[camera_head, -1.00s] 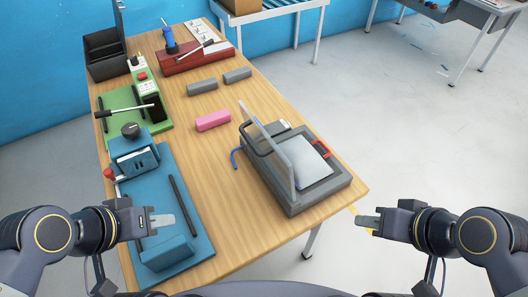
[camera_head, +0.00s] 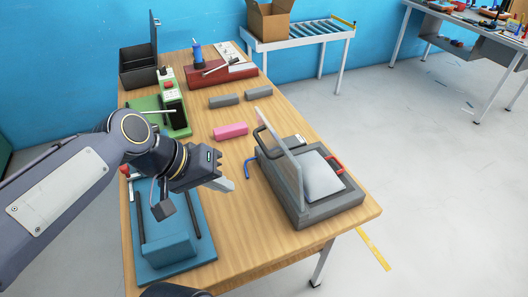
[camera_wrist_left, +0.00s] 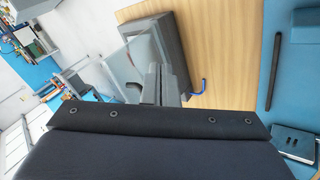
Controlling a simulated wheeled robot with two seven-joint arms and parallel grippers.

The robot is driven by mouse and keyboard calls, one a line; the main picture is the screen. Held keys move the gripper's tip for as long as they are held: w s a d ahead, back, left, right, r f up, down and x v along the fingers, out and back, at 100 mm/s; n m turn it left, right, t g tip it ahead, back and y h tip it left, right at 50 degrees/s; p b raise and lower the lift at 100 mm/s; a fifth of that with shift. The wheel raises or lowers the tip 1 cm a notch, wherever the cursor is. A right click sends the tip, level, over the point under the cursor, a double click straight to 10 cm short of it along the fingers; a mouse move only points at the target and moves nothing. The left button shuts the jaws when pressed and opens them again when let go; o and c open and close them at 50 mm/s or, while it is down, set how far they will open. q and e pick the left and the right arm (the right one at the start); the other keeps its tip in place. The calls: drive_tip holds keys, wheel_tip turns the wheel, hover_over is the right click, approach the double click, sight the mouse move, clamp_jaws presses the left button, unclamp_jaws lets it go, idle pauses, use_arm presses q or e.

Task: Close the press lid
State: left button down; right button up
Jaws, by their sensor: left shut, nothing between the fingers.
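The press (camera_head: 315,205) is a grey box at the right edge of the wooden table. Its clear lid (camera_head: 286,172) stands raised, nearly upright, on the press's left side, with a dark handle (camera_head: 262,132) at its far end. A pale grey pad (camera_head: 322,178) lies on the press bed. My left gripper (camera_head: 228,184) is shut and empty, to the left of the lid and apart from it. In the left wrist view the fingers (camera_wrist_left: 160,85) overlap the lid (camera_wrist_left: 140,60) and the press (camera_wrist_left: 165,40). My right gripper is not in view.
A blue fixture (camera_head: 175,235) lies under my left arm, with a green fixture (camera_head: 172,112) behind it. A pink block (camera_head: 230,131), grey blocks (camera_head: 224,101) and a blue hook (camera_head: 249,168) lie mid-table. A red tool base (camera_head: 212,75) and a black box (camera_head: 140,65) stand at the back.

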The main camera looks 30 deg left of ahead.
use_arm(q)
drive_tip(key=w+a+r+n+t+h+b, duration=0.1)
drive_tip(key=w+a+r+n+b, duration=0.1)
drive_tip(key=w+a+n+b, duration=0.5)
drive_tip(key=w+d+f+m+p, duration=0.2)
drive_tip(key=w+f, duration=0.4)
drive_tip(key=w, duration=0.3)
drive_tip(key=shift+w+d+f+p, duration=0.35)
drive_tip(key=shift+d+p, duration=0.45)
drive_tip(key=shift+p, duration=0.3)
drive_tip(key=shift+t, duration=0.3)
